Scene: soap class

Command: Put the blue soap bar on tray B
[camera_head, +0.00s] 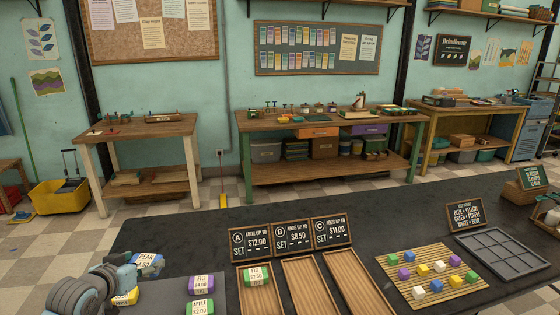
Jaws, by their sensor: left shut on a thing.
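The blue soap bar (149,261), with a pale label that reads PEAR, is at the lower left, between the fingertips of my left gripper (134,269). The left gripper is shut on it, and its fingers hide part of the bar. Tray B (306,285) is a wooden tray behind the front edge of the picture, right of the gripper, and looks empty. Its sign B (294,236), reading $8.50, stands behind it. My right gripper is not in view.
A yellow soap bar (126,297) lies below my left gripper. A purple bar (200,284) and a green apple bar (200,307) lie on a grey mat. Tray A (247,302) holds a green-wrapped bar (256,276). Tray C (357,284) looks empty. Coloured cubes stand further right.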

